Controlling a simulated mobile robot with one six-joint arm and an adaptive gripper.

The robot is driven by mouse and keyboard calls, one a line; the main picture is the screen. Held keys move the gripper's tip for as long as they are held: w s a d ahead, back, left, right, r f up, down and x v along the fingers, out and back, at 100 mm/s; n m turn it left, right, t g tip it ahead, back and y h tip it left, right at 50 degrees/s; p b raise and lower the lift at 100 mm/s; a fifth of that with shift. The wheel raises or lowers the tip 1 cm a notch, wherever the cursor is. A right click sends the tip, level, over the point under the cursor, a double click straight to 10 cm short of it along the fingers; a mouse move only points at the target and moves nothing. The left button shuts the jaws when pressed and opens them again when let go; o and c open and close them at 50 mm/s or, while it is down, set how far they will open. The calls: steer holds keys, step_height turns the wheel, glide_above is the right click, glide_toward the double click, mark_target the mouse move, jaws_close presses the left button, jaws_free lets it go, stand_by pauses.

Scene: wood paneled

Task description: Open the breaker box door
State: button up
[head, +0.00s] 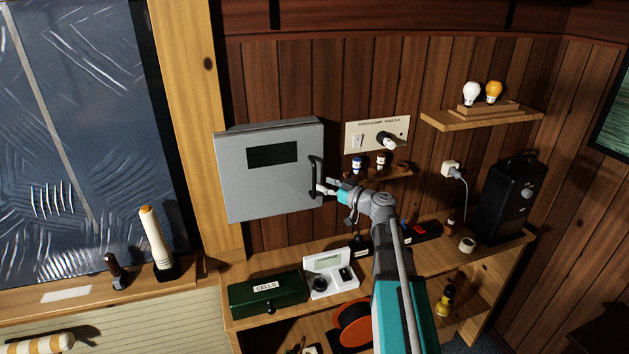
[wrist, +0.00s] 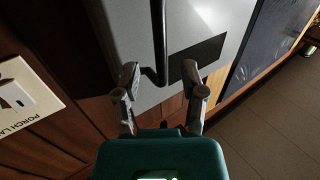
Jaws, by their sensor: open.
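The grey breaker box (head: 255,185) hangs on the wood wall, and its door looks closed. A dark panel (head: 272,153) is on its front, and a black bar handle (head: 316,177) runs upright near the door's right edge. My gripper (head: 322,188) is at the lower part of the handle, coming from the right. In the wrist view my gripper (wrist: 160,80) is open, its two fingers apart, with the lower end of the handle (wrist: 158,50) between and ahead of the fingertips. I cannot tell whether a finger touches the handle.
Right of the box are a switch plate (head: 377,134) and a small shelf (head: 378,173) with little jars. Below is a bench with a green box (head: 268,294) and a white case (head: 330,273). A black device (head: 507,200) stands at right. A window lies left.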

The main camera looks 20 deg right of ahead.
mark_target(314, 197)
steer(key=shift+x, duration=2.4)
jaws_close()
